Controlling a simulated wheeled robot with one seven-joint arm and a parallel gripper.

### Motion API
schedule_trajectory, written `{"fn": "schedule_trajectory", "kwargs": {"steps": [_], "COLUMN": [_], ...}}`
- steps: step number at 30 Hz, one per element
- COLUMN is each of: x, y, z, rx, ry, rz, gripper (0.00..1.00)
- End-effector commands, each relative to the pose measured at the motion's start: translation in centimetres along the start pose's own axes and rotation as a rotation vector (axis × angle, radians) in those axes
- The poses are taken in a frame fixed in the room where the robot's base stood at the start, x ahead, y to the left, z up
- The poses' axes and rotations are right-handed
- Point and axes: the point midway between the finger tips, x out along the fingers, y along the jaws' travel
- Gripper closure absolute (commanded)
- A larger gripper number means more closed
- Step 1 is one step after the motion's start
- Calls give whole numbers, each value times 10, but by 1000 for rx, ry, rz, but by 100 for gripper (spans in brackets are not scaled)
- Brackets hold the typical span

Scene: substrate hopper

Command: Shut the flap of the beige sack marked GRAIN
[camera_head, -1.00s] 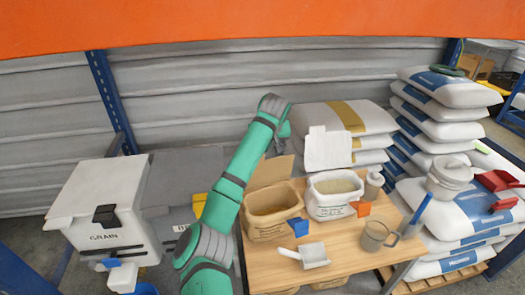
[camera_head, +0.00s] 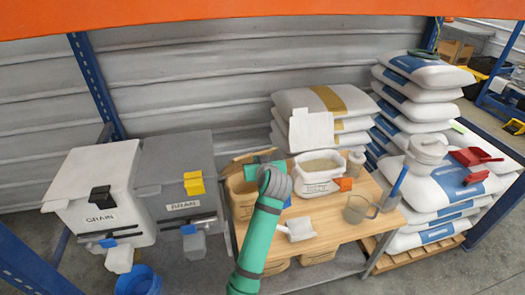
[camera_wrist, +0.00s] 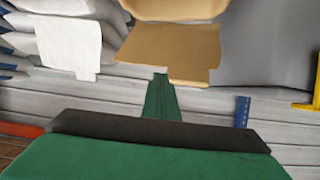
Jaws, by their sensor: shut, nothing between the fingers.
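The beige sack (camera_head: 240,205) stands open at the left end of the wooden table. My arm covers much of its front, and I cannot read its marking now. Its tan flap (camera_head: 243,160) stands raised at the back of the mouth; the wrist view shows the flap (camera_wrist: 170,52) and part of the sack (camera_wrist: 175,9), seen upside down. My gripper (camera_head: 264,157) is by the flap, over the back of the sack; its fingertips are hidden by the hand in the head view. In the wrist view my gripper (camera_wrist: 160,78) is shut and empty, its tip at the flap's free edge; contact is unclear.
An open white sack (camera_head: 318,187) with a raised white flap (camera_head: 311,131) stands close on the right. A scoop (camera_head: 297,229), an orange clip (camera_head: 344,184) and a jug (camera_head: 357,209) are on the table. White (camera_head: 96,180) and grey (camera_head: 177,160) hoppers stand left.

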Motion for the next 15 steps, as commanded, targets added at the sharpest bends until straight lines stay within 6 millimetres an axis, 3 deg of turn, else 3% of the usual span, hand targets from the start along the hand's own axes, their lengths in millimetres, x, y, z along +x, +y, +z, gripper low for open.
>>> {"fn": "schedule_trajectory", "kwargs": {"steps": [9,15], "x": [-13,-15], "y": [-2,-2], "z": [44,48], "rx": [-1,0], "ry": [175,216], "rz": [-2,-2], "gripper": [100,100]}}
